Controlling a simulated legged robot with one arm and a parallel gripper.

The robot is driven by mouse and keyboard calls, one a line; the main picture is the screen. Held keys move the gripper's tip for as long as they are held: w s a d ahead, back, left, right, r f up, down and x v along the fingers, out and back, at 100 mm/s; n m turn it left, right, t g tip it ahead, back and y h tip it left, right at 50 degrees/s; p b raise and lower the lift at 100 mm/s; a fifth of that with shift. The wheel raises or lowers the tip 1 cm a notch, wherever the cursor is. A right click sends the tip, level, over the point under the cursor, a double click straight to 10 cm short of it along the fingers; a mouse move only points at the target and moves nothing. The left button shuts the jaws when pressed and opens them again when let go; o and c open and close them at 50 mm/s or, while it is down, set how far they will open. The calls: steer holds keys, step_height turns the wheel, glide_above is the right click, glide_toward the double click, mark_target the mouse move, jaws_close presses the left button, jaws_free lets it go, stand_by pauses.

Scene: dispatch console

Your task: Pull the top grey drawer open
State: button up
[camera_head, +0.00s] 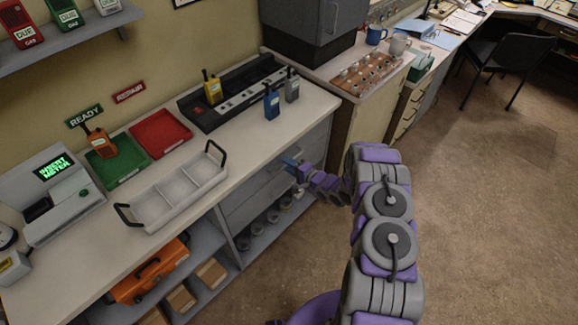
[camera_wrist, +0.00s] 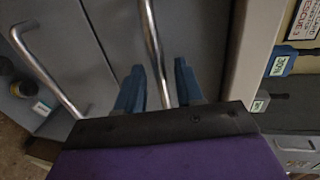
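The top grey drawer (camera_head: 312,142) is under the counter edge in the head view and appears closed. In the wrist view its plain grey front (camera_wrist: 205,38) fills the middle, with a bar handle (camera_wrist: 152,38) across it. My gripper (camera_head: 291,163) is at this drawer front. In the wrist view my gripper (camera_wrist: 158,88) has its two blue fingers apart, one on each side of the bar. A gap shows between the bar and each finger. A lower grey drawer with its own bar handle (camera_wrist: 48,72) is at the left of the wrist view.
The counter (camera_head: 235,190) overhangs the drawers. A white divided tray (camera_head: 172,190) with black handles sits near its front edge. Blue (camera_head: 271,103) and grey (camera_head: 292,87) radios stand behind. An open shelf with several round items (camera_head: 257,229) lies below the drawers. The floor (camera_head: 480,200) to the right is clear.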

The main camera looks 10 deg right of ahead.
steer(key=shift+d, duration=0.25)
steer(key=shift+c, duration=0.9)
steer(key=shift+a, duration=0.15)
jaws_close()
